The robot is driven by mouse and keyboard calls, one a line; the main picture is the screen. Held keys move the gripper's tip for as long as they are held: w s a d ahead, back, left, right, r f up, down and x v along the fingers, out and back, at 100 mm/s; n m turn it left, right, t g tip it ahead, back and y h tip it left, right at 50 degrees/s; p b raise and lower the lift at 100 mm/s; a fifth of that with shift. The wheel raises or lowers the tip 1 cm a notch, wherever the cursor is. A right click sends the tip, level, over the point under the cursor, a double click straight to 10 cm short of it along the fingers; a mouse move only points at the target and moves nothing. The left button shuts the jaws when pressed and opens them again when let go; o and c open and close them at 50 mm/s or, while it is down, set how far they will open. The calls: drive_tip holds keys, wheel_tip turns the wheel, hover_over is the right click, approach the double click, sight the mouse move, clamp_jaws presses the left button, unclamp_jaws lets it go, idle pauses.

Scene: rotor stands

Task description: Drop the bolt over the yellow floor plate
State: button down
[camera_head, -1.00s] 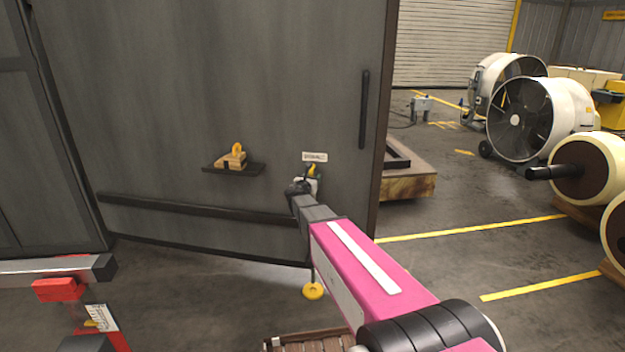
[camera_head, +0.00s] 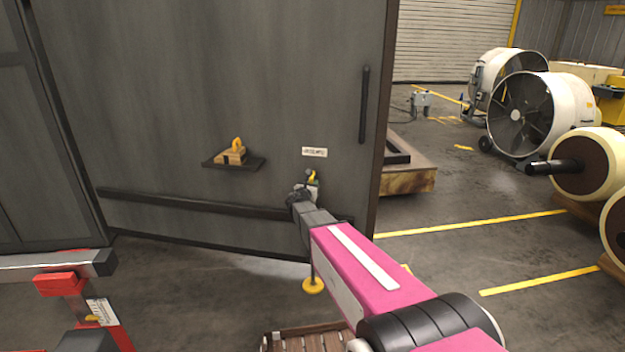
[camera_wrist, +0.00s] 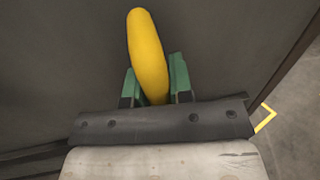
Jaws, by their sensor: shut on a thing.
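The bolt's yellow handle (camera_wrist: 148,50) stands between the two green fingers of my gripper (camera_wrist: 153,84), which is shut on it. In the head view the yellow tip of the bolt (camera_head: 312,175) shows above my gripper (camera_head: 306,190), close to the dark door. A thin dark rod runs down behind my pink arm to the round yellow floor plate (camera_head: 313,285) near the door's foot. My arm hides most of the rod. I cannot tell whether its lower end touches the plate.
The large grey door (camera_head: 220,90) has a bar handle (camera_head: 364,105), a label (camera_head: 315,152) and a small shelf (camera_head: 233,163). A wooden slatted pallet (camera_head: 305,341) lies at the front. A red stand (camera_head: 75,290) is at left.

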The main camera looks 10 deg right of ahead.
drive_tip(key=shift+f, duration=0.15)
drive_tip(key=c, duration=1)
unclamp_jaws()
drive_tip(key=shift+s, duration=0.1)
drive_tip(key=v, duration=1)
drive_tip(key=shift+s+a, duration=0.2)
drive_tip(key=shift+a, duration=0.05)
drive_tip(key=shift+s+d, duration=0.1)
